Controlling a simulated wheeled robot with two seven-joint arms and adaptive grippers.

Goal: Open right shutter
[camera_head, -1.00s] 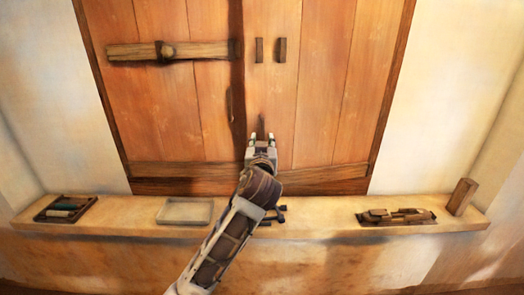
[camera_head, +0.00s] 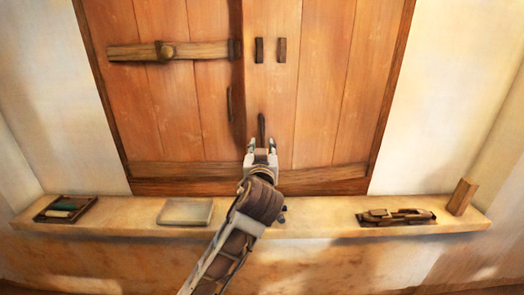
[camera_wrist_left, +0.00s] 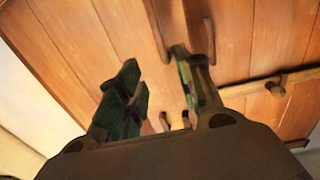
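The right shutter (camera_head: 325,80) is a tall panel of orange-brown planks and looks closed beside the left shutter (camera_head: 180,100). A short dark upright handle (camera_head: 262,130) sits low on the right shutter near the seam. My left gripper (camera_head: 262,146) is open just below this handle, its two fingertips apart with nothing visible held. In the left wrist view the left gripper (camera_wrist_left: 155,72) points at the planks with its green-padded fingers spread. I cannot tell whether the fingers touch the handle. My right gripper is not in view.
A wooden bolt (camera_head: 195,50) lies across the left shutter, clear of the two dark brackets (camera_head: 270,50) on the right shutter. The ledge (camera_head: 320,220) below carries a dark tray (camera_head: 45,215), a pale tray (camera_head: 185,212), a tray of wooden pieces (camera_head: 395,217) and a block (camera_head: 462,197).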

